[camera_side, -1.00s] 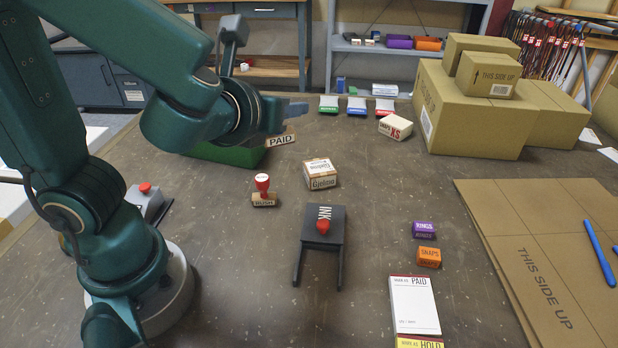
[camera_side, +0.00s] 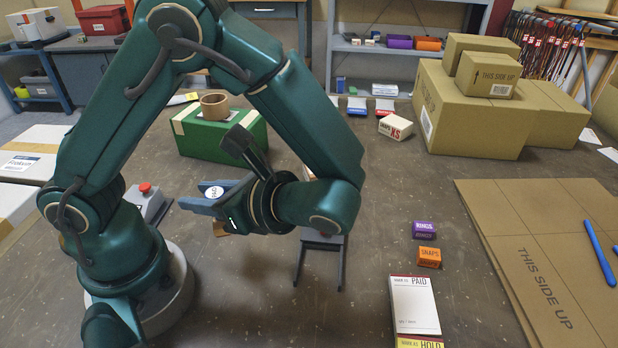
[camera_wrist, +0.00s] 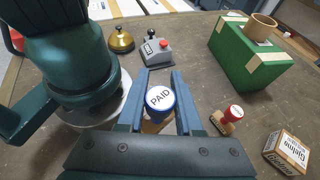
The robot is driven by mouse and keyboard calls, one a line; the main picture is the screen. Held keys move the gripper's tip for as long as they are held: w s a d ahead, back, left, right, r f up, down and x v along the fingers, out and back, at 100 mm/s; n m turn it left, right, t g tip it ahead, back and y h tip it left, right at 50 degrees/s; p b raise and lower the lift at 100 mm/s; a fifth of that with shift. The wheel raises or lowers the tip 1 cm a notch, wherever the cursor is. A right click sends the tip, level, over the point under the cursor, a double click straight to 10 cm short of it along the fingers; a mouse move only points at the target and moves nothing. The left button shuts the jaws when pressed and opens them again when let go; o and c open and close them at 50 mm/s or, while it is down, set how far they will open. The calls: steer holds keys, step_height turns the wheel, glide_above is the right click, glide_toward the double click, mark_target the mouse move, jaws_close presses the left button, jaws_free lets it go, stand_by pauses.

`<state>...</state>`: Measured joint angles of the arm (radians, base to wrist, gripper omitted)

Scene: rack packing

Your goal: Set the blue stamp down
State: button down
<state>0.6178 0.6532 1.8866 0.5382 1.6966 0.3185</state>
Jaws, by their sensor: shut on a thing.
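The blue stamp has a round white PAID top and a wooden base. In the wrist view the blue stamp (camera_wrist: 160,104) stands upright between my gripper's two fingers (camera_wrist: 158,104), which are shut on it. In the side view the stamp's white top (camera_side: 213,192) shows between the fingers of my gripper (camera_side: 205,202), with part of its wooden base (camera_side: 221,229) below. I cannot tell whether the base touches the table. A red-knobbed stamp (camera_wrist: 230,115) stands on the table to the right of my gripper in the wrist view; my arm hides it in the side view.
A green box (camera_side: 217,135) with a tape roll stands behind. A grey device with a red button (camera_wrist: 155,50) and a brass bell (camera_wrist: 120,41) are beyond the fingers. A small carton (camera_wrist: 288,152) is at right.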

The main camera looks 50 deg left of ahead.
steer(key=s+d+n+g+h, duration=0.5)
steer(key=d+n+g+h, duration=0.5)
steer(key=n+h, duration=0.35)
steer(key=w+d+r+n+t+h, duration=0.1)
steer(key=w+d+n+t+h, duration=0.1)
steer(key=w+n+t+h, duration=0.4)
steer(key=w+d+r+n+t+h, duration=0.2)
steer(key=w+d+n+t+h, duration=0.1)
steer(key=w+n+h, duration=0.4)
steer(key=shift+n+t+y, duration=0.3)
steer(key=shift+n+y, duration=0.05)
steer(key=shift+y, duration=0.4)
steer(key=x, duration=0.4)
steer(key=a+f+x, duration=0.1)
steer(key=x, duration=0.3)
steer(key=f+x, duration=0.1)
steer(key=x, duration=0.4)
steer(key=shift+s+a+f, duration=0.15)
steer(key=shift+s+f, duration=0.05)
steer(key=shift+s, duration=0.1)
steer(key=shift+f, duration=2.05)
steer(key=shift+f, duration=0.1)
steer(key=c, duration=0.6)
jaws_free()
